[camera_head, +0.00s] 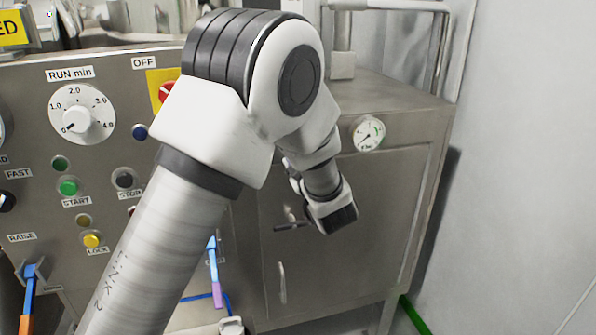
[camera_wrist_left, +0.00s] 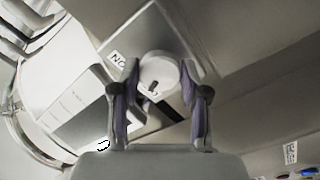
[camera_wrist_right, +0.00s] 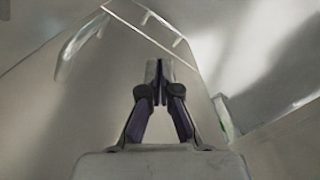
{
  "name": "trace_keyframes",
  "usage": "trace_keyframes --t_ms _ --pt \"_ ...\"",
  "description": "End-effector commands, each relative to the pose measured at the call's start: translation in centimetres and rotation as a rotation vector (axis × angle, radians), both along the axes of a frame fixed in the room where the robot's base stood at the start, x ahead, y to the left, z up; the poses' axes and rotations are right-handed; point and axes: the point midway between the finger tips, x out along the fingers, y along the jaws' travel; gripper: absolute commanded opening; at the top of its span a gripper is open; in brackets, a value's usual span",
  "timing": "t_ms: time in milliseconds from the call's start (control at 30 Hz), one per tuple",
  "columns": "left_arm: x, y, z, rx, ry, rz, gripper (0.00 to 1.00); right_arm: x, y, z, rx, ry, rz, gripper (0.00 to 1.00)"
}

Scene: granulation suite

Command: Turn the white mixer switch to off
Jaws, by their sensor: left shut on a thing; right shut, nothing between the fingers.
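A white round switch knob (camera_wrist_left: 158,70) with a small dark mark is in the left wrist view, on a panel beside a label (camera_wrist_left: 117,60) that appears upside down and reads ON. My left gripper (camera_wrist_left: 160,82) is shut on this knob, with one finger on each side. The far side of the knob and any OFF label are hidden. The left gripper and this switch do not show in the head view. My right gripper (camera_wrist_right: 160,85) is shut and empty in the right wrist view, in front of plain metal surfaces.
The head view shows a steel control panel with a RUN min dial (camera_head: 82,115), a green START button (camera_head: 68,187) and a yellow LOCK button (camera_head: 92,240). My arm covers its right part. A steel cabinet (camera_head: 350,265) with a gauge (camera_head: 369,134) stands at right.

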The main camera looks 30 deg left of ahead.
Motion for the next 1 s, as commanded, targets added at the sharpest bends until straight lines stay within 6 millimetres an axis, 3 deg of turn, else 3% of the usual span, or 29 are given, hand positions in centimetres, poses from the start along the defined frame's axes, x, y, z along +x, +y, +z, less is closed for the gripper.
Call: trace_keyframes --t_ms 33,233,800,833,867,1000 --pt "0.0 0.0 -0.4 -0.016 -0.021 0.000 0.10 0.0 0.0 -1.0 0.000 0.000 0.000 0.00" --pt "0.0 0.0 -0.2 -0.068 -0.080 -0.001 0.10 0.0 0.0 -2.0 0.000 0.000 0.000 0.00" --pt "0.0 0.0 0.0 -0.091 -0.106 0.000 0.10 0.0 0.0 -2.3 0.000 0.000 0.000 0.00" --pt "0.0 0.0 0.0 -0.091 -0.106 0.000 0.56 0.0 0.0 -2.3 0.000 0.000 0.000 0.00" --pt "0.0 0.0 0.0 -0.091 -0.106 0.000 0.66 0.0 0.0 -2.3 0.000 0.000 0.000 0.00" --pt "0.0 0.0 0.0 -0.090 -0.106 0.000 0.70 0.0 0.0 -2.3 0.000 0.000 0.000 0.00"
